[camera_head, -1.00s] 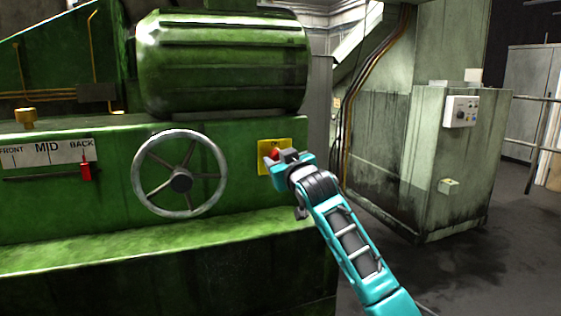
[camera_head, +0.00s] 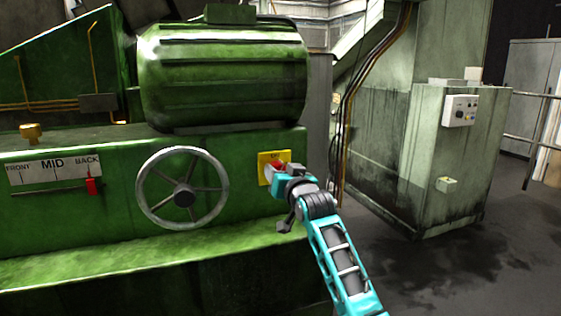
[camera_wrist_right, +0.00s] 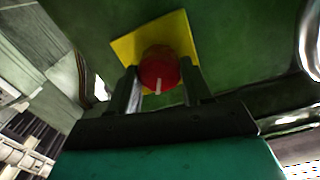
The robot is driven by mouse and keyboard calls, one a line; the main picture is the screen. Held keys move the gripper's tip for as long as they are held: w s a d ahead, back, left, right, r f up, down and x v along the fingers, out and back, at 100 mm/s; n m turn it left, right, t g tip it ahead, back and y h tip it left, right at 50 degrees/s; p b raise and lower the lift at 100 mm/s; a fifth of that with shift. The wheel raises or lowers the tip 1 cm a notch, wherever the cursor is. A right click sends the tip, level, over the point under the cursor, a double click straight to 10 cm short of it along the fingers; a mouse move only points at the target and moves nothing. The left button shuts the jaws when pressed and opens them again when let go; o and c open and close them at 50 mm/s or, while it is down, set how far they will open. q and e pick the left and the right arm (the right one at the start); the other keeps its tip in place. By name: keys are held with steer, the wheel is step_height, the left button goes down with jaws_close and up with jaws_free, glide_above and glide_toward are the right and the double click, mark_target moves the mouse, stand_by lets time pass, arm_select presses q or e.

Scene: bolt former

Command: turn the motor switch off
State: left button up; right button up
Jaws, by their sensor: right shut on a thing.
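The motor switch is a red round knob (camera_wrist_right: 159,70) with a white mark, on a yellow plate (camera_wrist_right: 125,48) fixed to the green machine. In the head view the knob (camera_head: 277,166) and yellow plate (camera_head: 264,160) are right of the handwheel, partly hidden by my right gripper. My right gripper (camera_head: 283,172) is at the knob. In the right wrist view its two fingers (camera_wrist_right: 160,84) stand one on each side of the knob, shut on it. The knob's white mark points toward the bottom of the wrist view. My left gripper is not in view.
A grey handwheel (camera_head: 183,198) stands out from the machine front, left of the switch. A red slider (camera_head: 94,186) sits near BACK on the FRONT–MID–BACK scale. A green cabinet (camera_head: 450,150) with a control box (camera_head: 461,110) stands at the right. Dark floor lies open at the lower right.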

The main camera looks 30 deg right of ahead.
arm_select(q)
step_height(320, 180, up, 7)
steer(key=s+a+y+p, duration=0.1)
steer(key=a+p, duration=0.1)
steer(key=p, duration=0.8)
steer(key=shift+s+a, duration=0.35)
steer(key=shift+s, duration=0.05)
arm_select(e)
steer(key=shift+d+m, duration=0.15)
steer(key=shift+m, duration=6.05)
steer(key=shift+f, duration=0.1)
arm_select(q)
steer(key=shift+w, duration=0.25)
arm_select(e)
steer(key=o, duration=1)
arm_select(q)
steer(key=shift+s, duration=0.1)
arm_select(e)
steer(key=shift+o, duration=0.2)
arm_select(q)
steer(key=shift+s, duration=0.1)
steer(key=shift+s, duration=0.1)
arm_select(e)
steer(key=shift+s, duration=0.15)
